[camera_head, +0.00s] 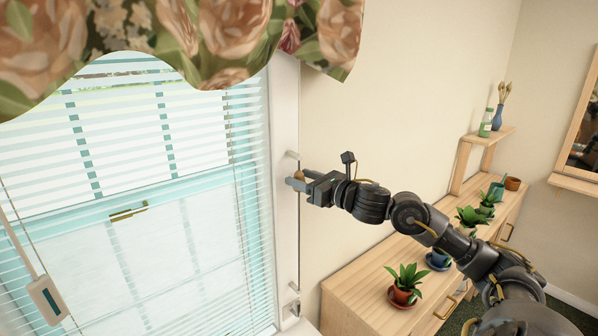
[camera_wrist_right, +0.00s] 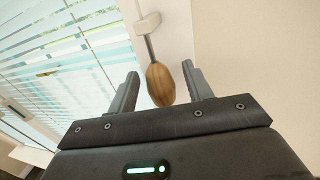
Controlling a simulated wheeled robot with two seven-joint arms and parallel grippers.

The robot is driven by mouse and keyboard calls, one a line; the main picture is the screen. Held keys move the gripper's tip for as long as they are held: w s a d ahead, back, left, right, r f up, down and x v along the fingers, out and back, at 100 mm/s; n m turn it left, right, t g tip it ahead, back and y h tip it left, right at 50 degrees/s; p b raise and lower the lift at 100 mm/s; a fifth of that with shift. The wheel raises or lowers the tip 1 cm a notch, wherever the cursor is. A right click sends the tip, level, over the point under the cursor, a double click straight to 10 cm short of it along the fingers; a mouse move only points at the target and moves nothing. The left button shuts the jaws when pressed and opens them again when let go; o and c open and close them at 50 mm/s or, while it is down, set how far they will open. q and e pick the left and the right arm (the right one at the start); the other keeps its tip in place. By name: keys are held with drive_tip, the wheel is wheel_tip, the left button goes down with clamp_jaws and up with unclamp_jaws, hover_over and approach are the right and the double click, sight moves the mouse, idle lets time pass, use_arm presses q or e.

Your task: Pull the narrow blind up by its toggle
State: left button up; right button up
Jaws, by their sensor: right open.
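A pale slatted blind (camera_head: 215,215) hangs lowered over the window, and part of it shows in the right wrist view (camera_wrist_right: 65,55). I cannot tell whether it is the narrow one. A brown wooden toggle (camera_wrist_right: 160,86) hangs at the window's right frame, on a short dark stem or cord. My right gripper (camera_head: 293,181) is open beside the frame, seen also in the right wrist view (camera_wrist_right: 161,78). The toggle is between its two fingers, with gaps visible on both sides. In the head view the fingers mostly hide the toggle. My left gripper is not in view.
A floral valance (camera_head: 215,40) hangs over the window top. A grey-white pendant (camera_head: 45,298) hangs on a cord at lower left. A wooden cabinet (camera_head: 350,285) with potted plants (camera_head: 404,285) stands below my right arm. The beige wall (camera_head: 400,90) above is clear.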

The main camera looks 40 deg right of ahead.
drive_tip(key=shift+w+a, duration=0.15)
drive_tip(key=shift+w, duration=0.45)
clamp_jaws()
